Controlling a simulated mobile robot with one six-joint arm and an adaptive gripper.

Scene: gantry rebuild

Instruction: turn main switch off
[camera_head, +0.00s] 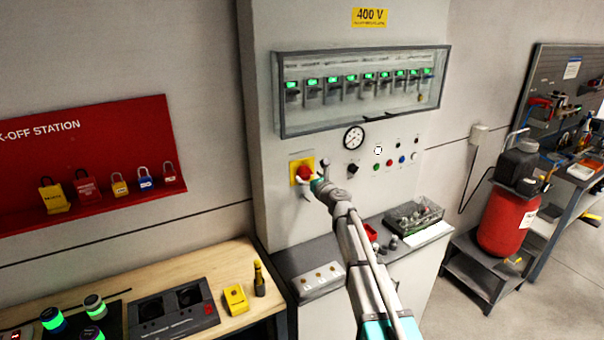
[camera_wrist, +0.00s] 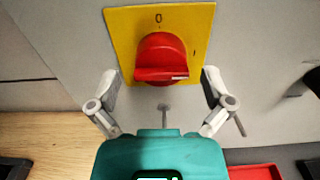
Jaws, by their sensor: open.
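The main switch is a red rotary knob (camera_wrist: 162,58) on a yellow plate (camera_wrist: 200,18), mounted on the grey cabinet front. The plate carries a 0 at the top and an I mark at the right. The knob's white pointer mark lies at its lower right, toward the I side. My gripper (camera_wrist: 160,85) is open, with one finger on each side of the knob's lower part; I cannot tell whether they touch it. In the head view the red knob (camera_head: 304,173) is partly hidden by my gripper (camera_head: 313,180).
A glazed breaker box (camera_head: 360,88) with several green-lit breakers sits above, with a gauge (camera_head: 354,138) and buttons right of the switch. A ledge (camera_head: 290,262) juts out below. A red lock station (camera_head: 85,150) hangs at left, above a wooden bench (camera_head: 215,275).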

